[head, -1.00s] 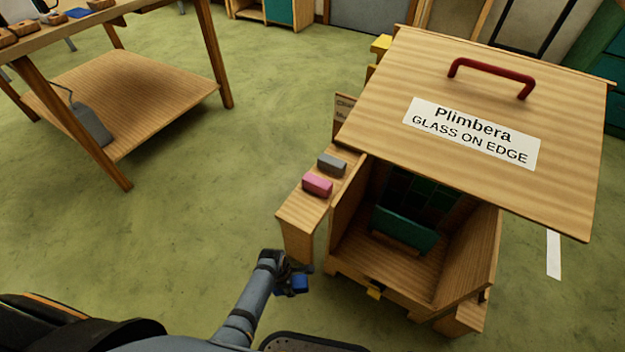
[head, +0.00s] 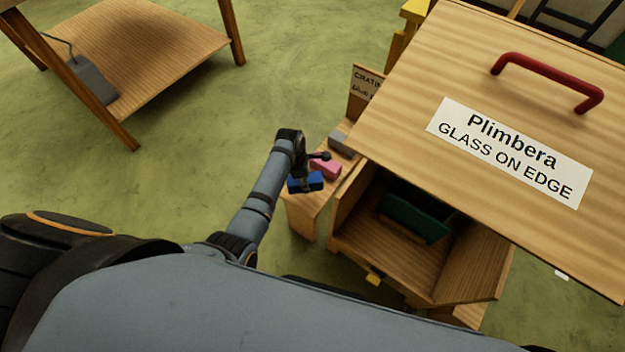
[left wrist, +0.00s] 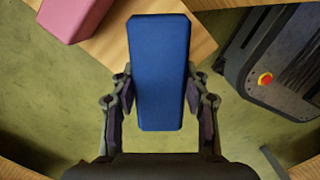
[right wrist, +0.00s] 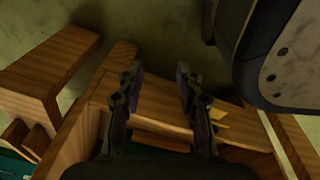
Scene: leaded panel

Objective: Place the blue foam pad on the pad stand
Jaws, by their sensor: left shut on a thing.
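The blue foam pad (head: 306,183) is held in my left gripper (head: 309,172), over the near end of the wooden pad stand (head: 299,212). In the left wrist view the blue pad (left wrist: 158,75) sits between both fingers of the left gripper (left wrist: 158,98), with its far end over the wood. I cannot tell whether the pad touches the stand. A pink pad (head: 326,169) and a grey pad (head: 342,143) lie on the stand beyond it. My right gripper (right wrist: 157,80) is open and empty in the right wrist view.
A wooden crate (head: 385,253) with a lettered lid (head: 450,60) and red handle (head: 548,80) stands right of the stand. A dark green panel (head: 414,218) is inside it. A wooden table with a low shelf (head: 140,45) is at upper left. Green floor between is clear.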

